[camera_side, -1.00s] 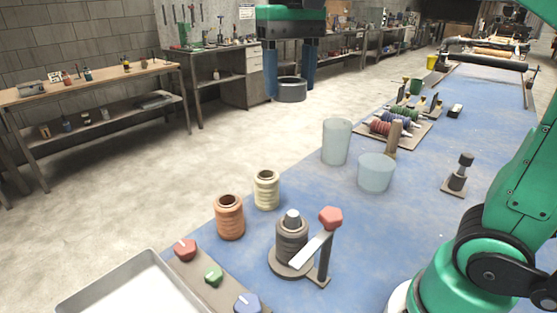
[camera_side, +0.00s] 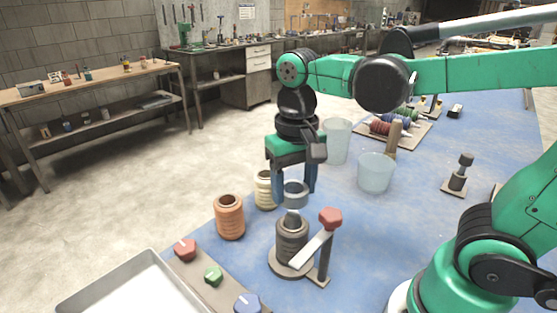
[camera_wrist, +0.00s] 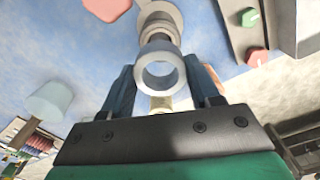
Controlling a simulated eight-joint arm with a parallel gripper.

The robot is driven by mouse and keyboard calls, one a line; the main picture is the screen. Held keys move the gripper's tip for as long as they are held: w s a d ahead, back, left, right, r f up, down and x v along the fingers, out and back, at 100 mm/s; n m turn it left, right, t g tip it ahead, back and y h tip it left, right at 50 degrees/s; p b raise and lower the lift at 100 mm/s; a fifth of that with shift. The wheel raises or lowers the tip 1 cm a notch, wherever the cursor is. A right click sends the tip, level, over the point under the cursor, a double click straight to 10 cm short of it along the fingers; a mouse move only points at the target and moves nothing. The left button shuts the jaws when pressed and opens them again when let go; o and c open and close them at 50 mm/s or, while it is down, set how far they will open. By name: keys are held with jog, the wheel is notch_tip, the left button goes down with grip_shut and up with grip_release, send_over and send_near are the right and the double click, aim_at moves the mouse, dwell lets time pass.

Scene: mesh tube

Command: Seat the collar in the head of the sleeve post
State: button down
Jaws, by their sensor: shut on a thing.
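My gripper (camera_side: 294,190) is shut on the collar (camera_side: 296,202), a plain grey ring, held level between its two blue fingers. In the wrist view the collar (camera_wrist: 160,87) shows its open bore between the fingertips. The sleeve post (camera_side: 292,246) is a dark ribbed column with a pale tip on a round base. In the side view the collar hangs just above the post's tip, seemingly apart from it. In the wrist view the post (camera_wrist: 158,30) appears beyond the collar, toward the top; its head is partly hidden by the ring.
An orange spool (camera_side: 230,218) and a cream spool (camera_side: 264,190) stand to the left, the cream one near my fingers. Two translucent cups (camera_side: 375,174) are behind right. A tray (camera_side: 150,258) lies front left.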

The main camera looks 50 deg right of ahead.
aim_at(293, 213)
jog(key=shift+f, duration=2.2)
jog(key=shift+f, duration=0.1)
jog(key=shift+c, duration=1)
grip_release()
notch_tip(293, 213, up, 12)
jog(key=f+n+t, duration=0.1)
jog(key=f+t, duration=0.1)
jog(key=d+f+n+t, duration=0.1)
jog(key=f+t, duration=0.1)
jog(key=f, duration=0.1)
jog(key=w+d+f+n+t, duration=0.1)
jog(key=f+n+t, duration=0.1)
jog(key=f, duration=0.1)
jog(key=shift+f, duration=0.1)
jog(key=shift+w+f+n+t, duration=0.1)
jog(key=shift+f+n+t, duration=0.2)
jog(key=shift+t, duration=0.3)
